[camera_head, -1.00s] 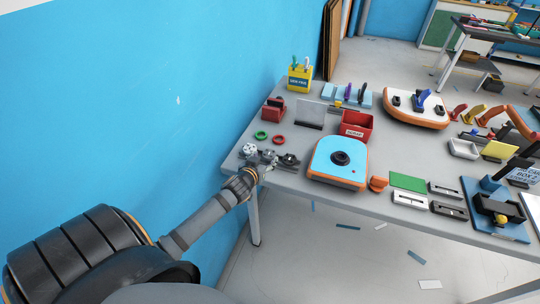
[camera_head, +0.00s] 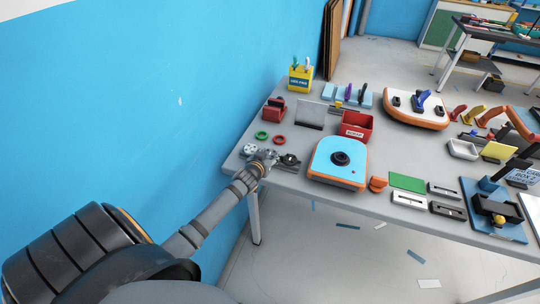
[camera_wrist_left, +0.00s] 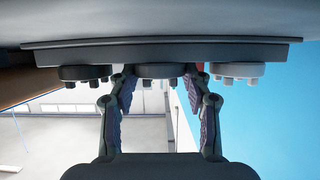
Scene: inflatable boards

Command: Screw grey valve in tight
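Three round valves sit in a row near the table's left corner: a white valve (camera_head: 250,149), a grey valve (camera_head: 271,153) and a black valve (camera_head: 289,160). In the left wrist view the grey valve (camera_wrist_left: 160,72) is in the middle, with the black valve (camera_wrist_left: 86,73) left and the pale valve (camera_wrist_left: 238,72) right, all against a dark bar (camera_wrist_left: 160,53). My left gripper (camera_head: 264,158) is at the grey valve and partly hides it. In the wrist view its two fingers (camera_wrist_left: 160,82) are apart, tips at either side of the grey valve. I cannot tell whether they touch it. My right gripper is out of view.
A blue-and-orange inflatable board (camera_head: 338,168) lies right of the valves. Green (camera_head: 262,135) and red (camera_head: 280,140) rings lie behind them. A red bin (camera_head: 357,127) and yellow cup (camera_head: 300,77) stand farther back. The blue wall (camera_head: 130,110) is close on the left.

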